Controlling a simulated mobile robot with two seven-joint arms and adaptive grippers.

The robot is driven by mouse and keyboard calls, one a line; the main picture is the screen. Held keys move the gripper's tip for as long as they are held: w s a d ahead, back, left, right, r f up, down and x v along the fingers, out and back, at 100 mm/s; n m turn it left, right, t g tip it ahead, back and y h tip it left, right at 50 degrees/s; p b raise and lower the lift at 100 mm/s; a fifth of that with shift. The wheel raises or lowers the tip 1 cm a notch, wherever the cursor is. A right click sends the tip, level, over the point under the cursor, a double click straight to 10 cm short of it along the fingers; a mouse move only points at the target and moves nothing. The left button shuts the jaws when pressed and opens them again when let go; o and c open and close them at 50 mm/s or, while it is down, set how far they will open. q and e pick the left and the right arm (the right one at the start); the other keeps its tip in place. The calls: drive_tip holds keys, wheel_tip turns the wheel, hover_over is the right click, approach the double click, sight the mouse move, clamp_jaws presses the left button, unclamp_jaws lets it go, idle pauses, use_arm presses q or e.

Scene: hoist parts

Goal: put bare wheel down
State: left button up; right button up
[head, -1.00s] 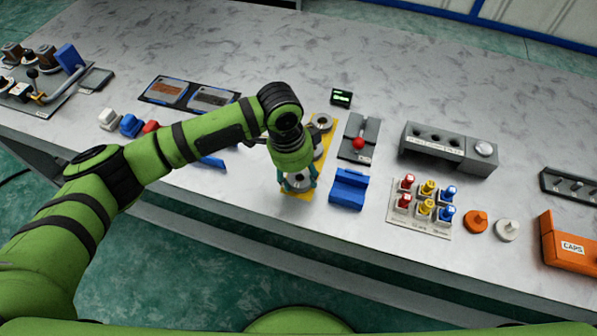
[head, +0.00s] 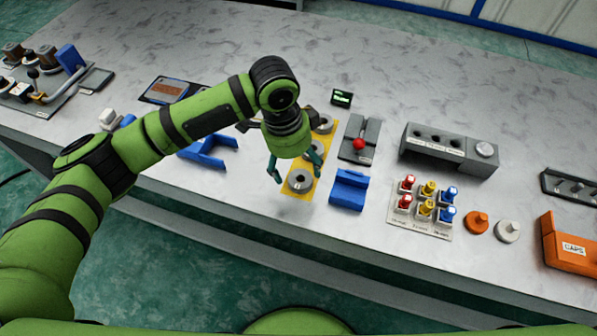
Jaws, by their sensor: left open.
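A bare grey metal wheel (head: 300,181) with a dark centre hole lies flat on the front part of the yellow mat (head: 304,196). A second similar wheel (head: 322,123) lies at the back of the mat, partly behind my arm. My left gripper (head: 295,172) is open above the front wheel, with its teal fingers spread apart to either side and nothing between them. My right gripper is not in view.
A blue cradle (head: 349,190) stands just right of the mat, and a blue forked holder (head: 208,153) stands left. A grey plate with a red-knobbed lever (head: 359,144) is behind right.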

sight(291, 180)
use_arm(q)
wheel_tip(291, 180, up, 7)
drive_tip(key=a, duration=0.1)
